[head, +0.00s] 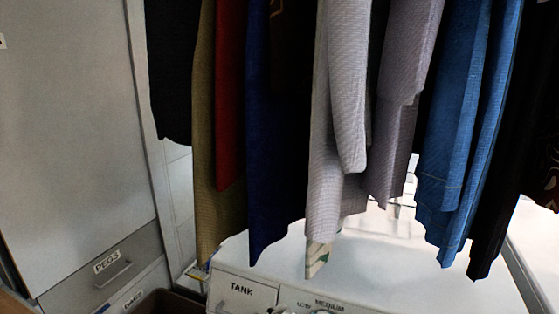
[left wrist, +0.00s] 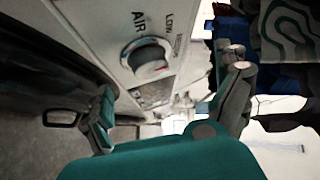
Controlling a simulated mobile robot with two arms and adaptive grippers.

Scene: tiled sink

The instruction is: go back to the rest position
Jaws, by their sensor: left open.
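My left gripper (left wrist: 168,92) shows in the left wrist view with its two teal and grey fingers spread wide apart. Nothing is held between them. Behind the fingers is a white panel with a round dial (left wrist: 148,58) marked AIR. I cannot make out the left gripper in the head view. My right gripper is in neither view.
Several garments hang across the head view, including a blue one (head: 456,130) and a grey one (head: 335,110). Below is a white appliance (head: 370,265) with a TANK panel (head: 242,290). A PEGS drawer (head: 110,268) is at left, near a brown container (head: 165,302).

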